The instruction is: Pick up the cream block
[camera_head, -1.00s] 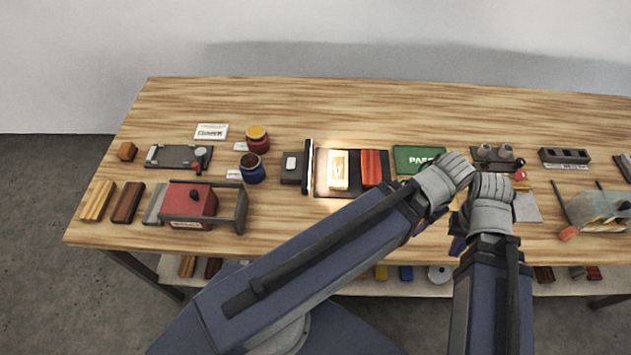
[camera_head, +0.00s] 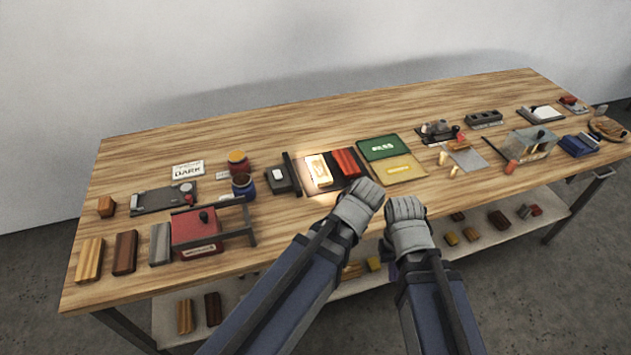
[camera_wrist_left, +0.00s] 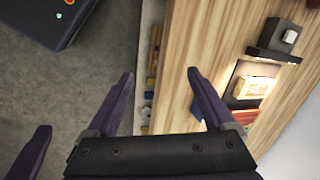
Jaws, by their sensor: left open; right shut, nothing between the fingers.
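The cream block (camera_head: 319,169) lies on a dark mat under a bright light, just left of a red block (camera_head: 347,162). It also shows at the right in the left wrist view (camera_wrist_left: 258,86). My left gripper (camera_head: 360,206) is at the table's front edge, nearer than the block and to its right, apart from it. In the left wrist view its dark fingers (camera_wrist_left: 160,74) are spread with nothing between them. My right gripper (camera_head: 408,222) is beside it to the right, shut and empty; its fingertips are hidden behind the hand in the head view.
A dark upright bar (camera_head: 291,174) stands left of the lit mat. A green panel (camera_head: 379,147) and yellow panel (camera_head: 400,169) lie to the right. A red box with a grey frame (camera_head: 197,231) and two jars (camera_head: 241,174) are left. The table's back strip is clear.

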